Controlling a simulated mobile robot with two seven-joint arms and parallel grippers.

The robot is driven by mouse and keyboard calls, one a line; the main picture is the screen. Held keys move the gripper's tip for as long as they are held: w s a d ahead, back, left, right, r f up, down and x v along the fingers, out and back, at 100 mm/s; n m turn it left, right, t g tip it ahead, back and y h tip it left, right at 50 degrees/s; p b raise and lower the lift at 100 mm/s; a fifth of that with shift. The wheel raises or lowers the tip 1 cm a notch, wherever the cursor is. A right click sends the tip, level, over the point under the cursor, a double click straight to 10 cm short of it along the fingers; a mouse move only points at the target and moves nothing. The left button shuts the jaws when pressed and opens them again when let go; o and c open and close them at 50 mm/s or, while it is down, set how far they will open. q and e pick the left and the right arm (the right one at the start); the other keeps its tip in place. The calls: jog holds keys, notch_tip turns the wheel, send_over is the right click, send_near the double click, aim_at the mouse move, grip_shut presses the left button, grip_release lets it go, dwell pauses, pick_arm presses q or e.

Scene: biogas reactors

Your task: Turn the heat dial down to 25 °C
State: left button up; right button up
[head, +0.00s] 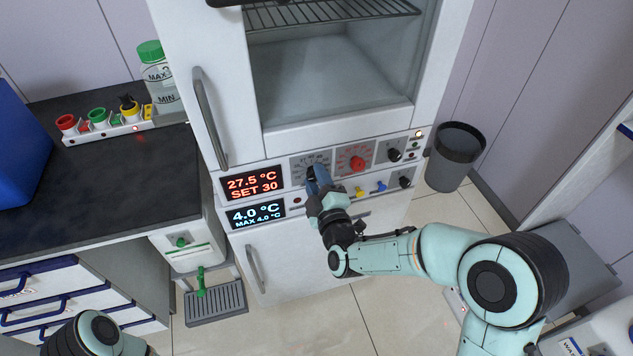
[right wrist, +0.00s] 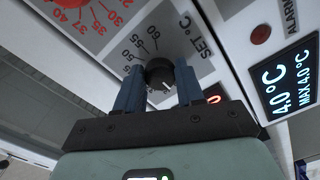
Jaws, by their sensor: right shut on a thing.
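The heat dial is a black knob (right wrist: 160,72) on a grey scale plate marked "SET °C" in the right wrist view, with 50, 55 and 60 readable. A short white mark shows on the knob; the number it points at cannot be read. My right gripper (right wrist: 159,92) is shut on the knob, one blue finger on each side. In the head view my right gripper (head: 317,180) is at the scale plate (head: 309,165) and hides the knob. The red display (head: 253,184) reads 27.5 °C, SET 30. My left gripper is out of view.
A red dial (head: 357,163) and a black knob (head: 394,155) sit right of the plate. Below are a blue 4.0 °C display (head: 257,215) and small yellow and blue valves (head: 381,187). A door handle (head: 210,118) stands out at left. A grey bin (head: 456,157) stands right.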

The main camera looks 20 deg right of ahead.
jog(key=shift+r+n, duration=0.15)
jog(key=shift+n, duration=2.65)
jog(key=shift+d+p, duration=0.1)
jog(key=shift+p, duration=0.2)
jog(key=o, duration=1)
jog(key=shift+w, duration=0.1)
jog(key=shift+o, duration=0.2)
